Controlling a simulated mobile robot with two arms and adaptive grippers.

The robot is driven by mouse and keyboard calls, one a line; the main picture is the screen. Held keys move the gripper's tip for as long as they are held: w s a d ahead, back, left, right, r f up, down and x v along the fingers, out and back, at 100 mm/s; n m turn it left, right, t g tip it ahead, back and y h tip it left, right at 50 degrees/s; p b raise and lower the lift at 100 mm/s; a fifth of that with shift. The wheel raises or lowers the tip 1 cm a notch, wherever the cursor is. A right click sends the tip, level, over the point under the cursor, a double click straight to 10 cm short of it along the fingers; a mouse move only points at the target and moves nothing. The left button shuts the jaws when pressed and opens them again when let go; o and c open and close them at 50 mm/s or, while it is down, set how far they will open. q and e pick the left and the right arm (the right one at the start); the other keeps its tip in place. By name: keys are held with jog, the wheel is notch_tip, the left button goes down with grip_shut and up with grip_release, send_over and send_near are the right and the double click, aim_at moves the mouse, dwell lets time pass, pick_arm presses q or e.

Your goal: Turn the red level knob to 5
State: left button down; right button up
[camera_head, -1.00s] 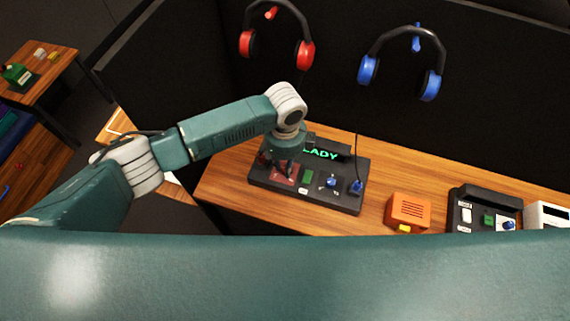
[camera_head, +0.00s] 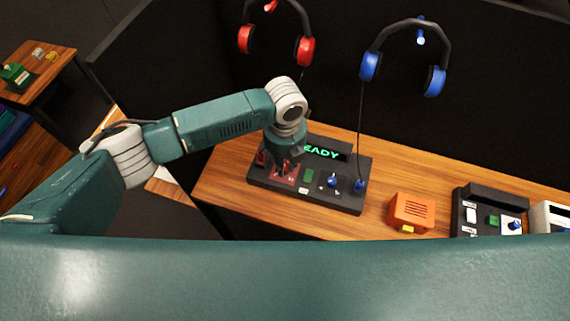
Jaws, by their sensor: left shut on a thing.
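A red plate (camera_head: 291,187) is on the panel's left part. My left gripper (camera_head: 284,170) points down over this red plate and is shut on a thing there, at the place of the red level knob. The knob itself is hidden by the fingers, so its setting cannot be read. My right gripper is not in view.
Right of the red plate are a green button (camera_head: 309,175) and a blue knob (camera_head: 333,180). An orange speaker box (camera_head: 411,211) and a second panel (camera_head: 460,222) stand further right. Red headphones (camera_head: 305,50) and blue headphones (camera_head: 434,80) hang on the dark partition behind.

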aim_at(285, 167)
pick_arm(q)
jog(key=m+b, duration=0.2)
jog(key=m, duration=0.4)
jog(key=shift+w, duration=0.1)
jog(key=shift+r+m, duration=0.1)
jog(key=shift+m, duration=0.2)
dwell(0.3)
jog(key=c, duration=1.6)
grip_release()
notch_tip(285, 167, up, 12)
jog(key=shift+f, duration=0.1)
